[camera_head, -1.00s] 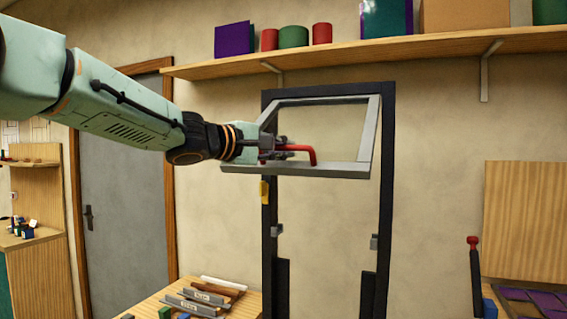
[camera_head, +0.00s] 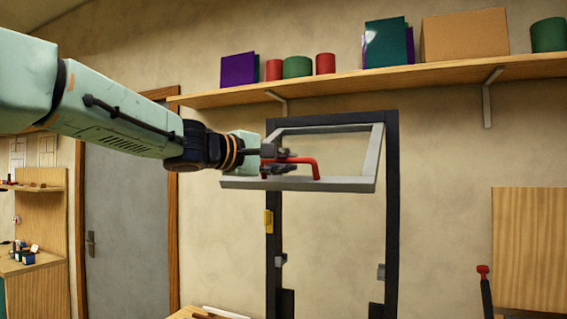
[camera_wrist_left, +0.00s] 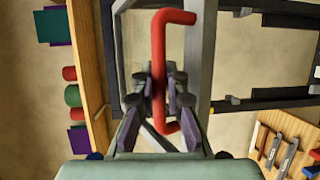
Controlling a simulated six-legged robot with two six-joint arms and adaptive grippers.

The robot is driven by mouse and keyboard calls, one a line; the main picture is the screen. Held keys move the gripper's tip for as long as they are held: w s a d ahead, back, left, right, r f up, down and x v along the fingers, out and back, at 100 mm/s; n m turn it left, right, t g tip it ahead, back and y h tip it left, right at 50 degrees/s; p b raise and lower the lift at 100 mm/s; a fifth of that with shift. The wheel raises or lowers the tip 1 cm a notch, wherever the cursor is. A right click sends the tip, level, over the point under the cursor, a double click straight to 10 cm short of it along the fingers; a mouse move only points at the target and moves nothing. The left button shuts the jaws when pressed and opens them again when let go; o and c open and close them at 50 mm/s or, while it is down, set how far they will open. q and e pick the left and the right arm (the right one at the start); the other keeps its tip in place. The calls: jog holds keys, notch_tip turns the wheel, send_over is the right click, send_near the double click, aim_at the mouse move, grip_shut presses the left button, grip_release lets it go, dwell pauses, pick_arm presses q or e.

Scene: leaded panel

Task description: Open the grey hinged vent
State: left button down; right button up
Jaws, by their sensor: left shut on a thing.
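The grey hinged vent (camera_head: 350,184) is a grey frame at the top of a dark upright frame (camera_head: 391,230). It is tilted out, with its lower edge swung toward me and its top edge against the dark frame. A red handle (camera_head: 316,168) sits on its lower bar. My left gripper (camera_head: 283,161) is shut on the red handle. In the left wrist view the fingers (camera_wrist_left: 159,95) close around the middle of the red handle (camera_wrist_left: 158,50), and the vent's grey bar (camera_wrist_left: 197,60) runs behind it. My right gripper is not in view.
A wooden shelf (camera_head: 430,79) with books, cans and a box runs above the vent. A yellow block (camera_head: 268,222) is on the dark frame's left post. A red-topped dark stick (camera_head: 484,285) stands at the right. A grey door (camera_head: 128,210) is behind my left arm.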

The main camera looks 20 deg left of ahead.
pick_arm(q)
jog(key=c, duration=1.8)
grip_release()
jog(key=shift+r, duration=0.25)
jog(key=o, duration=0.4)
jog(key=shift+w+d+f, duration=0.1)
jog(key=shift+w+f, duration=0.05)
jog(key=shift+o, duration=0.2)
jog(key=shift+f, duration=0.1)
